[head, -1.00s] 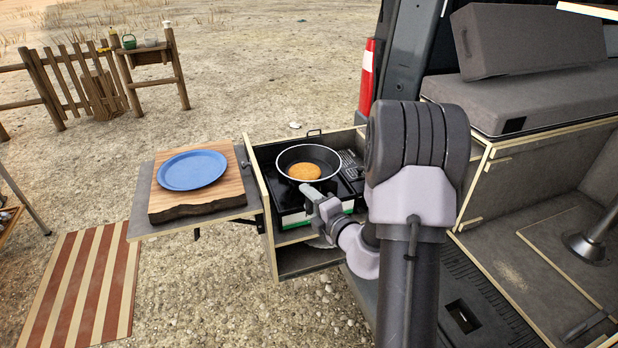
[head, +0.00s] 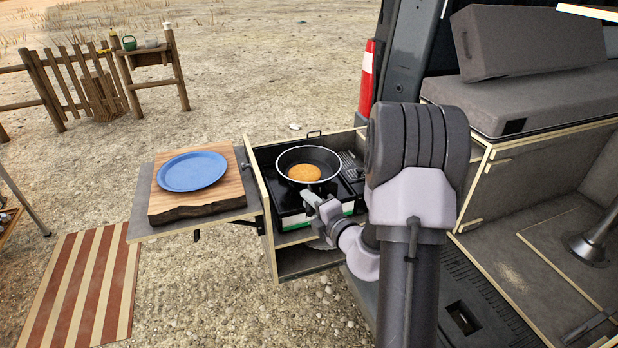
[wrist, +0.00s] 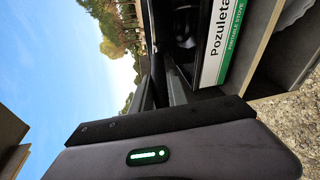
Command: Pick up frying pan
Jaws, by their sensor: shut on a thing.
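The black frying pan (head: 325,158) with a light rim sits over the portable stove (head: 283,196) in the pull-out drawer, with a round golden pancake (head: 304,172) in it. My gripper (head: 318,201) is at the pan's near side, in front of the stove. It is shut on the pan's handle, which is mostly hidden by the gripper in the head view. In the wrist view the jaws (wrist: 160,92) close around a dark bar, and the stove's label (wrist: 224,42) shows beside them. I cannot tell whether the pan is touching the stove.
A blue plate (head: 191,171) lies on a wooden board (head: 168,206) on the side shelf left of the drawer. The drawer's wooden left wall (head: 264,208) stands between them. The van's grey bench (head: 545,95) is at the right.

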